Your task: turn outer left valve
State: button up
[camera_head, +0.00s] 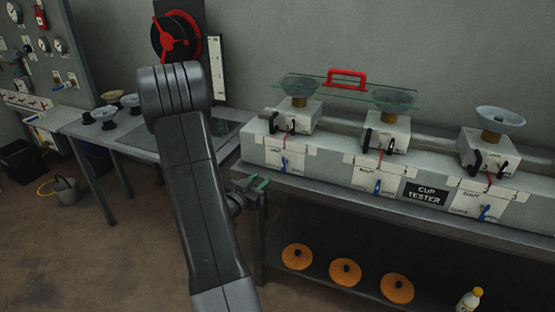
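The cup tester (426,194) is a long pale bench unit with three stations, each with a blue lever valve on its front. The leftmost blue valve (283,164) points roughly downward on a white label plate. The middle blue valve (377,186) and the right blue valve (484,212) show further right. My gripper (258,183), dark with green at its tip, is left of and a little below the leftmost valve, apart from it in the picture. My arm partly hides the gripper's base, and its finger opening is too small to tell.
Bowls stand on the three stations, with a glass plate with a red handle (347,74) across the left two. Orange discs (345,272) and a bottle (469,299) are on the lower shelf. A side table (146,141) and a bucket (65,190) stand left.

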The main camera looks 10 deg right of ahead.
aim_at(282, 163)
jog(key=shift+m+h, duration=0.3)
jog(key=shift+h, duration=0.4)
jog(key=p+x, duration=0.1)
jog(key=x, duration=0.8)
jog(key=f+p+x, duration=0.1)
jog(key=x, duration=0.4)
jog(key=shift+w+d+p, duration=0.1)
jog(key=shift+d+p, duration=0.1)
jog(key=shift+p, duration=0.15)
jog(key=shift+f, duration=0.1)
grip_shut()
